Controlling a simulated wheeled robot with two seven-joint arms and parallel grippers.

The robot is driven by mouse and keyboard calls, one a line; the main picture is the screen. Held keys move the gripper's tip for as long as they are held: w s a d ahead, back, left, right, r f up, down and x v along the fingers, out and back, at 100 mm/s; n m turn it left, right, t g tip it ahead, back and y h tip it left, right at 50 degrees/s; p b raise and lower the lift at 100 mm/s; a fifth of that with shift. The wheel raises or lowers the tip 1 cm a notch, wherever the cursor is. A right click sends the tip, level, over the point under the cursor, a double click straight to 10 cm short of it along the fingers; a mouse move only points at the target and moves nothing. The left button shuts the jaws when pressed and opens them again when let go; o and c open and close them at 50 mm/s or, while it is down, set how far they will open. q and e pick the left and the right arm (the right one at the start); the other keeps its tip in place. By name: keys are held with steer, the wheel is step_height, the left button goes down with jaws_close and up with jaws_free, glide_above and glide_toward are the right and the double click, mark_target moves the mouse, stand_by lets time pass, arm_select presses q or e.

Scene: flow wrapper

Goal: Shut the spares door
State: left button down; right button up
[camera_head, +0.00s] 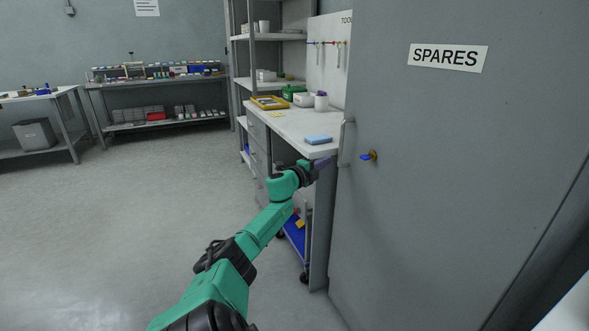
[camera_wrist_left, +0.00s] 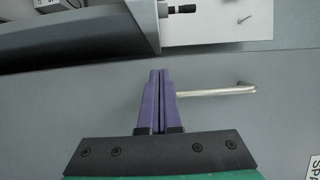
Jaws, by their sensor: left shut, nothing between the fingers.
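The grey spares door (camera_head: 440,190) fills the right of the head view, with a white SPARES label (camera_head: 447,57) near its top. I cannot tell how far it stands open. Its bar handle (camera_head: 346,142) is near the door's left edge and also shows in the left wrist view (camera_wrist_left: 218,92). My left gripper (camera_head: 322,162), on the green arm, is at that edge, just beside the handle's lower end. Its purple fingers (camera_wrist_left: 160,75) are shut with nothing between them, in front of the grey door face. Whether they touch it is unclear. My right gripper is out of view.
A key with a blue tag (camera_head: 369,156) sits in the door, right of the handle. A workbench (camera_head: 290,124) with a blue item (camera_head: 318,139) on it stands behind the door's left edge, a blue-shelved cart (camera_head: 296,238) beneath. Floor (camera_head: 130,220) to the left is clear.

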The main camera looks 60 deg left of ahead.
arm_select(q)
steer(key=s+a+p, duration=0.1)
steer(key=s+p, duration=0.1)
steer(key=s, duration=0.6)
steer(key=shift+s+f, duration=0.3)
steer(key=shift+s, duration=0.1)
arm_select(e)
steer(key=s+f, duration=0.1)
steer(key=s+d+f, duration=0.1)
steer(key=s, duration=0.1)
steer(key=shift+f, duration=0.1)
